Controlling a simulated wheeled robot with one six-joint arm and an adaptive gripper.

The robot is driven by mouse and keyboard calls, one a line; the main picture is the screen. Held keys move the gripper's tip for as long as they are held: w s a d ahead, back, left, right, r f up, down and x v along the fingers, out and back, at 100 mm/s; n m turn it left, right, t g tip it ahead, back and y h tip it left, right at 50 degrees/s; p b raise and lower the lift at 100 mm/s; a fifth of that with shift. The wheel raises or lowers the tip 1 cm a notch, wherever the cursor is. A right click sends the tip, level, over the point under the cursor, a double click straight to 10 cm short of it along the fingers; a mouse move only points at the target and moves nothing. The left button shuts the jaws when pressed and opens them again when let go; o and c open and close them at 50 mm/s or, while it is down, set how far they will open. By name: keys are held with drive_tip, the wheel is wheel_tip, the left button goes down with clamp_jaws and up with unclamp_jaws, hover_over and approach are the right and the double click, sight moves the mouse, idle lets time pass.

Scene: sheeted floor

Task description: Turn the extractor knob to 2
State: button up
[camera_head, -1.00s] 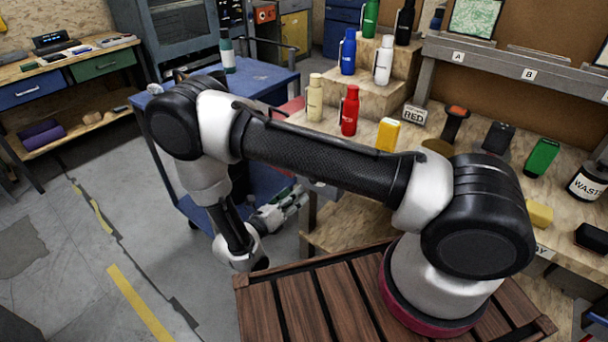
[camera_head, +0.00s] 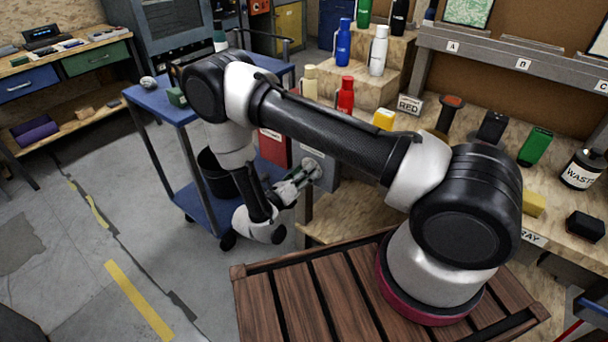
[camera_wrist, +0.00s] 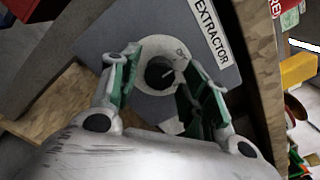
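The extractor panel (camera_wrist: 110,30) is a grey plate with a white label reading EXTRACTOR (camera_wrist: 211,32), tilted in the wrist view. On it sits a round dark knob (camera_wrist: 159,73) with a pale pointer line on a light dial; most dial marks are hidden or too small to read. My gripper (camera_wrist: 158,85) is open, with one finger on each side of the knob, and I cannot tell whether they touch it. In the head view my gripper (camera_head: 306,178) is at the grey panel (camera_head: 322,160) on the side of the workbench.
A blue trolley (camera_head: 165,108) with a black bin (camera_head: 215,172) stands left of the panel. A red box (camera_head: 274,148) is beside it. Bottles, including a red one (camera_head: 345,95), stand on the wooden workbench (camera_head: 440,150) above. Open floor lies at left.

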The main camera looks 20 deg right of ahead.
drive_tip(key=c, duration=0.7)
drive_tip(key=shift+m, duration=0.4)
drive_tip(key=shift+s+m, duration=0.1)
drive_tip(key=shift+m, duration=7.3)
drive_tip(key=o, duration=1)
